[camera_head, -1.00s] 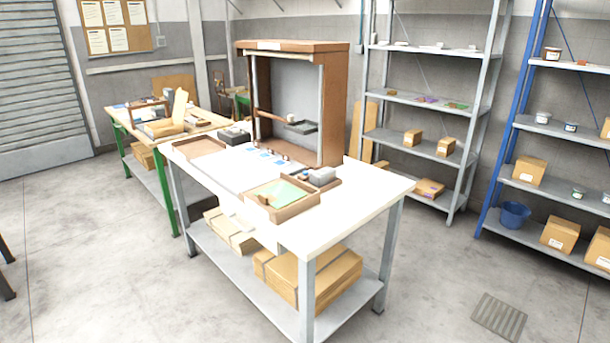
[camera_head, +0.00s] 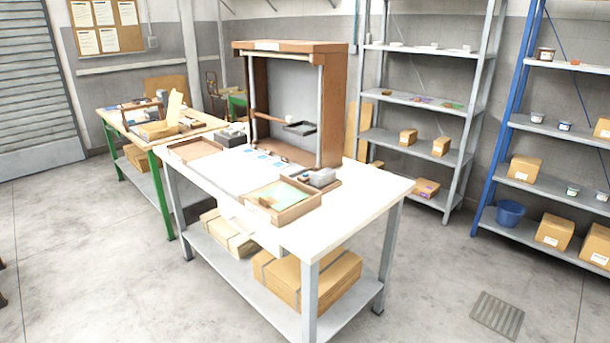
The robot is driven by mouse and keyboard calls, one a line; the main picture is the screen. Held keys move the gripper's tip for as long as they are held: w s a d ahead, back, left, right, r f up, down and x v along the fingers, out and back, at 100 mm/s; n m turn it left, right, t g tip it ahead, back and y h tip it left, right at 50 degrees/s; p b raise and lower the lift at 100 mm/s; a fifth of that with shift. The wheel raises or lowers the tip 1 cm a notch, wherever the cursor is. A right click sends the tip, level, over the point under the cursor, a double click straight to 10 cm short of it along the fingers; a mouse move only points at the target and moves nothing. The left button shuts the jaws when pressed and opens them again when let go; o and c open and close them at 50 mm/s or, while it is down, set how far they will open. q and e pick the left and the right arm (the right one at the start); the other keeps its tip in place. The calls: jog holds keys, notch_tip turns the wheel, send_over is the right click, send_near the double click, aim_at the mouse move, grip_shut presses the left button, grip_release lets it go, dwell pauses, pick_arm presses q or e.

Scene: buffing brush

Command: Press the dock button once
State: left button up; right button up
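A white-topped workbench (camera_head: 352,204) stands in the middle of the view. On its back edge stands a brown open-fronted cabinet (camera_head: 333,110) with a grey interior, a rod and a small dark tray (camera_head: 299,128). A grey block-shaped device (camera_head: 321,177) sits on the bench right of a shallow tray, and another dark grey device (camera_head: 232,136) sits left of the cabinet. I cannot make out which part is the dock button at this size. Neither of my grippers shows in the view.
A wooden tray (camera_head: 292,213) with a green sheet lies on the bench. A green-legged table (camera_head: 168,206) stands behind left. Shelves (camera_head: 418,146) and blue-posted shelves (camera_head: 520,136) line the back right. Grey floor is open in front; a floor grate (camera_head: 497,315) lies at right.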

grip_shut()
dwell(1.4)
